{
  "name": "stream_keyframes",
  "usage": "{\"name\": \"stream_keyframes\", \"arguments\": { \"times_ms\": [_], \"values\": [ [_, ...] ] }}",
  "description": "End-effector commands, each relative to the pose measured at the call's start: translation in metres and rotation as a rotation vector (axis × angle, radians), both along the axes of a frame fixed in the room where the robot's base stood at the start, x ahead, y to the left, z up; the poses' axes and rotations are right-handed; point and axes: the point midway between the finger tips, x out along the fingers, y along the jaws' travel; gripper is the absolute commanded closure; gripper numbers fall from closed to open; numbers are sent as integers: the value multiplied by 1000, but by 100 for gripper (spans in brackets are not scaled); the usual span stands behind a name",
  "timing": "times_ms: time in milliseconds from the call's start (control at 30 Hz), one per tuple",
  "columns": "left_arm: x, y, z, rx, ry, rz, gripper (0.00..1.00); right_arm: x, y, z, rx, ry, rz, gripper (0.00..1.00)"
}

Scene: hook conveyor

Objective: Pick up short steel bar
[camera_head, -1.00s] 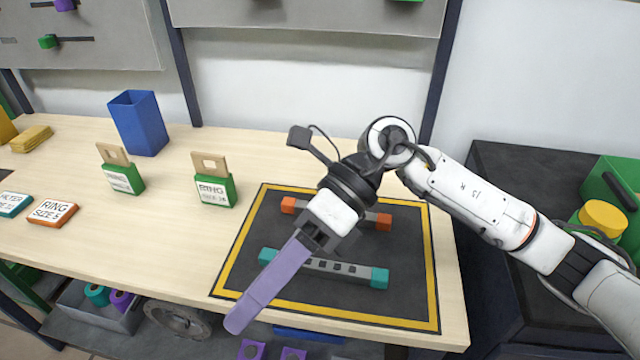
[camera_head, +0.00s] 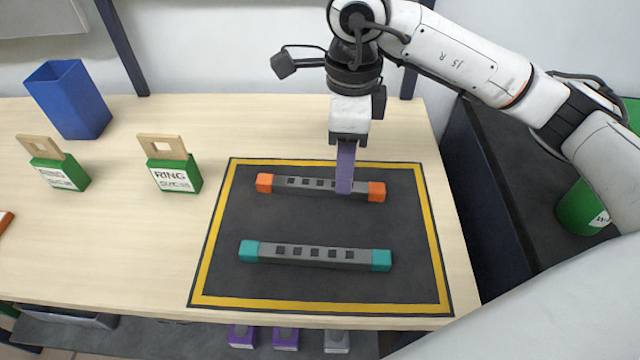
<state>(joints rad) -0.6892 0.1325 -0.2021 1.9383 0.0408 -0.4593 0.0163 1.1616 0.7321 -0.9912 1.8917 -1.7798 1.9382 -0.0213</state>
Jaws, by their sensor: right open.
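Two dark grey bars with a row of square holes lie on the black mat. The bar with orange ends (camera_head: 300,187), at the back, looks the shorter one. The bar with teal ends (camera_head: 315,255) lies nearer, roughly parallel to it. My right gripper (camera_head: 344,190) points down with its purple fingers at the orange-ended bar, right of its middle, and hides a part of it. The fingers line up in this view, so the gap between them is hidden; the gripper is open. I cannot tell whether they touch the bar. My left gripper is not in view.
The black mat (camera_head: 225,282) has a yellow border and lies on the wooden table (camera_head: 120,240). A dark cabinet (camera_head: 490,210) stands to the right.

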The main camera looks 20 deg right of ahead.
Motion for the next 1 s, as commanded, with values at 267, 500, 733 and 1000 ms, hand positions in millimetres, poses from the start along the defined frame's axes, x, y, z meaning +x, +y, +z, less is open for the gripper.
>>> {"name": "stream_keyframes", "arguments": {
  "times_ms": [267,500,733,1000],
  "values": [
    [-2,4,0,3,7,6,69,-2,1,-37,-1,3,1,59],
    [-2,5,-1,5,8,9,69,-2,1,-40,0,1,1,59],
    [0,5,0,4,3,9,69,-2,1,-39,0,1,0,93],
    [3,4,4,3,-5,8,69,-1,2,-39,2,-1,0,100]
  ]
}}
